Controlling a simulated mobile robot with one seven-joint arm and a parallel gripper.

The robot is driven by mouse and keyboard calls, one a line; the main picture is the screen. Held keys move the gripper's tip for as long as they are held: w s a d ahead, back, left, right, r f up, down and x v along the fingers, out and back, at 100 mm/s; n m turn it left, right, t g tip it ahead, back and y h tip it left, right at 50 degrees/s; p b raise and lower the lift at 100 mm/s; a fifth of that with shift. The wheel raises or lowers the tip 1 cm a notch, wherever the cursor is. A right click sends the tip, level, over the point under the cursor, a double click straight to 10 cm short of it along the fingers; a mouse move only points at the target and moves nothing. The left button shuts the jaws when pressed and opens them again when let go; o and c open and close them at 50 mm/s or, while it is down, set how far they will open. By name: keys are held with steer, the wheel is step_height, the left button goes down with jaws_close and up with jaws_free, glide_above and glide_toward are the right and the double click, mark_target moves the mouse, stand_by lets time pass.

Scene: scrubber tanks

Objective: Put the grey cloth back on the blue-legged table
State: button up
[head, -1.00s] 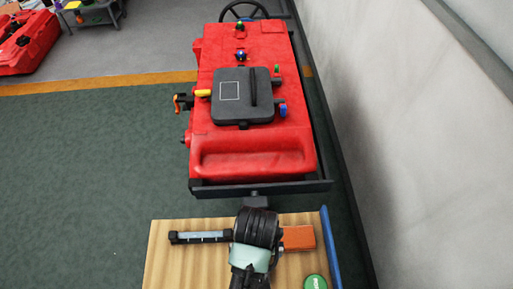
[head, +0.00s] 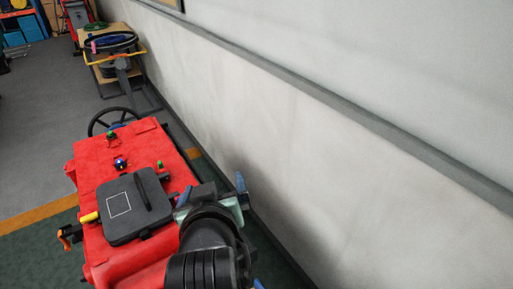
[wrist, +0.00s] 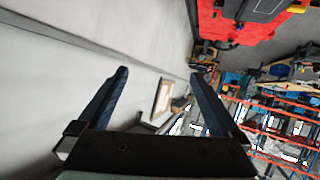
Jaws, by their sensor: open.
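I cannot make out the grey cloth in either current view. No blue-legged table can be made out either. My gripper (wrist: 158,76) is open in the wrist view, with its two dark blue fingers apart and nothing between them. In the head view my arm reaches up from the bottom, and the gripper (head: 213,195) is over the right side of the red scrubber tank, near the wall.
The red scrubber tank (head: 95,157) carries a black lid (head: 134,208) and a steering wheel. A pale wall (head: 330,150) runs along the right. A wood-topped cart (head: 107,46) stands far back by the wall. Grey floor (head: 40,130) is clear at left.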

steer(key=d+r+m+t, duration=0.25)
steer(key=r+t, duration=0.35)
steer(key=r, duration=1.3)
steer(key=s+d+r+t+h+b, duration=0.1)
steer(key=s+r+t, duration=0.3)
steer(key=r, duration=0.4)
steer(key=s+d+r+m+t+b, duration=0.1)
steer(key=s+d+r+t, duration=0.3)
steer(key=s+r, duration=0.3)
steer(key=shift+r+t+h, duration=0.3)
steer(key=shift+r+h, duration=0.1)
steer(key=shift+r, duration=0.7)
steer(key=shift+s, duration=0.1)
